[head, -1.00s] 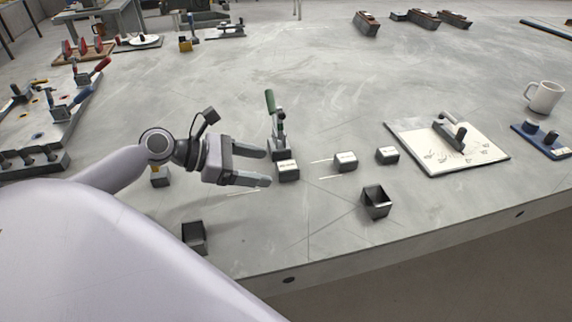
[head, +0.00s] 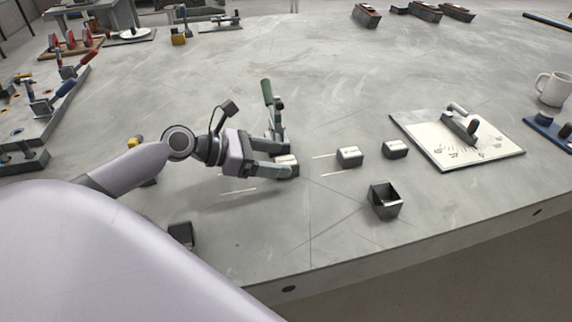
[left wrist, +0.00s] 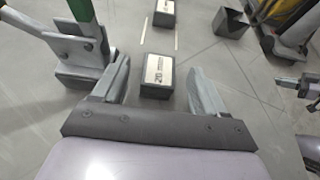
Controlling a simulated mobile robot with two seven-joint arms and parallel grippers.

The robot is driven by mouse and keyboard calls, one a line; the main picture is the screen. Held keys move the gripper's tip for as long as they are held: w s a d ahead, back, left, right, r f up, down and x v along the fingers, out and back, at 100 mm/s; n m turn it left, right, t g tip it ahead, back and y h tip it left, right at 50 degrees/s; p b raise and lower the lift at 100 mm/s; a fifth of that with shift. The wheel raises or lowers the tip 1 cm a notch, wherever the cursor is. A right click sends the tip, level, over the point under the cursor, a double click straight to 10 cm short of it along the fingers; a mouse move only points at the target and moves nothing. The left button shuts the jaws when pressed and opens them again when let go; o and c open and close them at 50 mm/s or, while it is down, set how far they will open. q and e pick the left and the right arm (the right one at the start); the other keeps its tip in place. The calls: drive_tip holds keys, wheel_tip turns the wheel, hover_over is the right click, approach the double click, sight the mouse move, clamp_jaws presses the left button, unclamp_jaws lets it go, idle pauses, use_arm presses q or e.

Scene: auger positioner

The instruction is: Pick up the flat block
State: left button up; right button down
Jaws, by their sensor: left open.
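A small dark block with a pale labelled top (left wrist: 157,75) lies on the table between the fingertips of my left gripper (left wrist: 158,84) in the left wrist view. A gap shows on both sides of it. In the head view my left gripper (head: 287,163) is low over the table, open, with its near finger hiding much of this block (head: 286,158). Two similar blocks stand to its right, a nearer one (head: 349,156) and a farther one (head: 395,149). I cannot tell from their looks which is the flat one. Grey mechanical parts at the left wrist view's right edge may include my right gripper.
A green-handled clamp (head: 272,108) stands just behind the block, close to my far finger. A white board with a handled tool (head: 490,150) lies farther right. The table's front edge is near.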

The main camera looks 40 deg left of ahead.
sight(291, 160)
use_arm(q)
drive_tip(key=shift+x, duration=1.2)
drive_tip(key=c, duration=1.3)
drive_tip(key=shift+a, duration=0.1)
drive_tip(key=shift+r, duration=0.1)
